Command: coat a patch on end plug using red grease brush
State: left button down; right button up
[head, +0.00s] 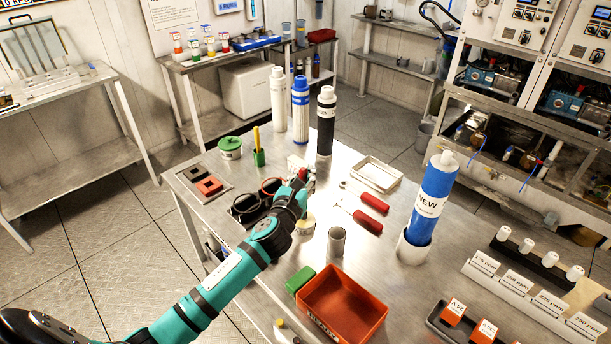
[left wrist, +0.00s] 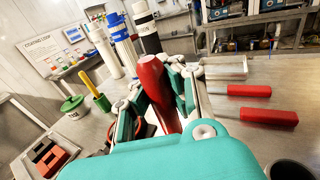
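My left gripper (head: 304,174) is over the middle of the steel table. In the left wrist view its fingers (left wrist: 160,92) flank a red tapered handle (left wrist: 152,82) and look closed on it. This looks like the red grease brush; its bristles are hidden. Dark round cups with red rims (head: 247,206) stand beside the gripper, partly behind it. A pale round piece (head: 306,223) sits just right of my arm. I cannot tell which piece is the end plug. A green-lidded tub (head: 230,146) stands at the back left. My right gripper is not in view.
A yellow-handled tool stands in a green cup (head: 259,157). Tall white, blue-banded and black cylinders (head: 326,122) line the back edge. Red-handled tools (head: 370,203), a white tray (head: 375,174), a metal cup (head: 337,243), a blue cartridge (head: 433,200) and an orange bin (head: 342,306) stand to the right.

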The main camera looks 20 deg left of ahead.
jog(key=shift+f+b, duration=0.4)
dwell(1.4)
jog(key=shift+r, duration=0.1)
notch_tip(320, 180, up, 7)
jog(key=p, duration=0.7)
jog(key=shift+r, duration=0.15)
dwell(0.3)
dwell(0.4)
